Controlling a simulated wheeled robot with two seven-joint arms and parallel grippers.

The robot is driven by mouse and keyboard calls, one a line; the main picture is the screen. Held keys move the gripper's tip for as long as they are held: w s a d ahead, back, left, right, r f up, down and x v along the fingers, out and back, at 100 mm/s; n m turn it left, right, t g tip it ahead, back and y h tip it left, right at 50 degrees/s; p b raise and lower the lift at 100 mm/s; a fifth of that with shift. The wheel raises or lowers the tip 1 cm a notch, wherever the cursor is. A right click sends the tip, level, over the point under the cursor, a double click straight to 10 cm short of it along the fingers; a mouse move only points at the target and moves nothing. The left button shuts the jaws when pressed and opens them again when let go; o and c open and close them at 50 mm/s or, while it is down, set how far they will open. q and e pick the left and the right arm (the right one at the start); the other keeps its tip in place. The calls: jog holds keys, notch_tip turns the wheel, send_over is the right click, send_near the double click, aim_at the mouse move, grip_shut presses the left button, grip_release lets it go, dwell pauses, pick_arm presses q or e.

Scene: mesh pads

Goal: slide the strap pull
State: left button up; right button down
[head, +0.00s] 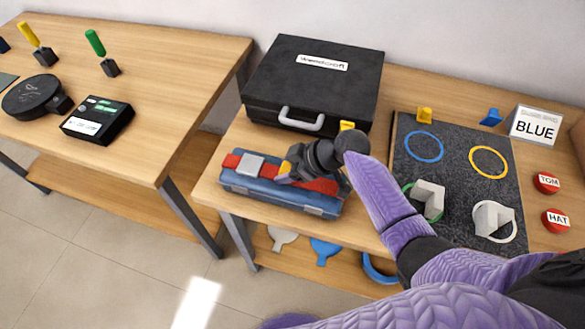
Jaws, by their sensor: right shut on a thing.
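A blue box (282,199) lies at the left front of the right-hand table. A red strap (232,161) runs along its top, with a grey buckle (250,166) on the strap towards the left. My right gripper (286,172) reaches in from the right and is low over the strap, just right of the buckle. It is shut on the strap pull, a small yellow-orange piece (285,167) that shows at its fingertips. The gripper hides most of the pull and part of the strap. My left gripper is not in view.
A black case (312,80) stands behind the box. A dark mat (455,165) with coloured rings and grey-white blocks lies to the right, near a BLUE sign (534,126) and red buttons labelled TOM (546,182) and HAT (555,220). A gap separates the left table (150,85).

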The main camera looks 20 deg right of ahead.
jog(key=shift+w+a+b, duration=0.15)
jog(key=shift+w+a, duration=0.2)
jog(key=shift+a, duration=0.2)
jog(key=shift+w+a+b, duration=0.15)
jog(key=shift+w+a, duration=0.2)
jog(key=shift+a, duration=0.2)
jog(key=shift+c, duration=0.4)
grip_release()
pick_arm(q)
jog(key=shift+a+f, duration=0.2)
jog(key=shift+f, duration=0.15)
pick_arm(e)
jog(key=p+v, duration=0.3)
jog(key=v, duration=0.6)
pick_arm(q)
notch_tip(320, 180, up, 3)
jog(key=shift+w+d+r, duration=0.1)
pick_arm(e)
jog(key=shift+s+d+r, duration=0.2)
jog(key=shift+d+r, duration=0.1)
